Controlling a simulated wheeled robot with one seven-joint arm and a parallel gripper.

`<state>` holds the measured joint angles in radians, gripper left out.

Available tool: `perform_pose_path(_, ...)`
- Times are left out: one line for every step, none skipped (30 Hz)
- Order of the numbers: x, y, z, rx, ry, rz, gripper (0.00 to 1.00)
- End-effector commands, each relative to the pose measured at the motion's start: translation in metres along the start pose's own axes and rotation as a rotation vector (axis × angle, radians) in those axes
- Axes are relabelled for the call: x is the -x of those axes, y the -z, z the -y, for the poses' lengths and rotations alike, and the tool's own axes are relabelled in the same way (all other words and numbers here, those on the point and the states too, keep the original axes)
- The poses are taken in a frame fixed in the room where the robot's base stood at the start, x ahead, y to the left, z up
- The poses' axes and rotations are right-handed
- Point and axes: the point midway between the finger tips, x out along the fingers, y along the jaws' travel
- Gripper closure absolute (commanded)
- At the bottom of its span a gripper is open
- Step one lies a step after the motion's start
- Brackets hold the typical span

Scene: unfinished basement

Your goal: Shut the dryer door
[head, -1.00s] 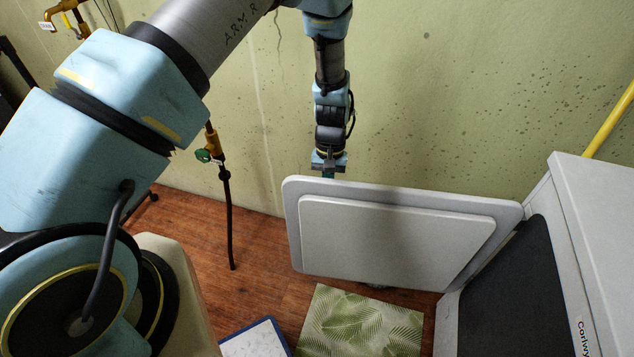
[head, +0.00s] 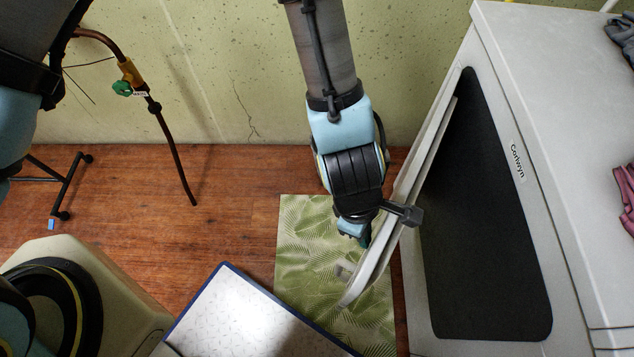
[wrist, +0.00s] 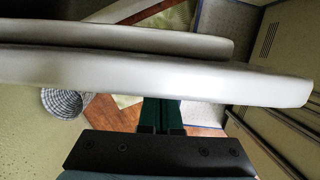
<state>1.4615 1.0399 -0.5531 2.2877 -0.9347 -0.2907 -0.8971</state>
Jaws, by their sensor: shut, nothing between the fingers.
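The white dryer (head: 580,200) stands at the right in the head view, with a dark opening (head: 485,220) in its front. Its white door (head: 372,268) is swung most of the way toward the front but stands ajar at an angle. My gripper (head: 364,240) is shut and empty, with its fingertips at the outer face of the door. In the wrist view the door (wrist: 150,75) spans the picture edge-on, and my green fingertips (wrist: 161,110) are against or just beside it; I cannot tell exact contact.
A leaf-patterned mat (head: 310,245) lies on the wood floor below the door. A blue-edged white board or lid (head: 250,315) is at the bottom. Grey and pink cloths (head: 628,185) lie on the dryer top. A woven basket (wrist: 66,102) shows in the wrist view.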

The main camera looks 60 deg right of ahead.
Motion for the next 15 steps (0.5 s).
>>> perform_pose_path(-0.006, -0.023, 0.002, 0.030, -0.008, 0.003, 1.00)
perform_pose_path(-0.008, -0.035, 0.002, 0.056, -0.015, 0.003, 1.00)
perform_pose_path(-0.011, -0.050, 0.002, 0.088, -0.023, 0.002, 1.00)
perform_pose_path(-0.014, -0.060, 0.001, 0.112, -0.029, 0.002, 1.00)
perform_pose_path(-0.016, -0.071, 0.000, 0.135, -0.035, 0.003, 1.00)
perform_pose_path(-0.019, -0.084, -0.002, 0.163, -0.042, 0.002, 1.00)
perform_pose_path(-0.021, -0.093, -0.003, 0.184, -0.047, 0.002, 1.00)
perform_pose_path(-0.023, -0.102, -0.004, 0.204, -0.052, 0.002, 1.00)
perform_pose_path(-0.025, -0.113, -0.007, 0.227, -0.059, 0.002, 1.00)
perform_pose_path(-0.027, -0.120, -0.008, 0.245, -0.063, 0.001, 1.00)
perform_pose_path(-0.029, -0.127, -0.010, 0.260, -0.067, 0.001, 1.00)
perform_pose_path(-0.031, -0.136, -0.012, 0.280, -0.072, 0.001, 1.00)
perform_pose_path(-0.033, -0.141, -0.013, 0.293, -0.074, 0.001, 1.00)
perform_pose_path(-0.034, -0.146, -0.015, 0.305, -0.078, 0.002, 1.00)
perform_pose_path(-0.036, -0.152, -0.017, 0.319, -0.080, 0.001, 1.00)
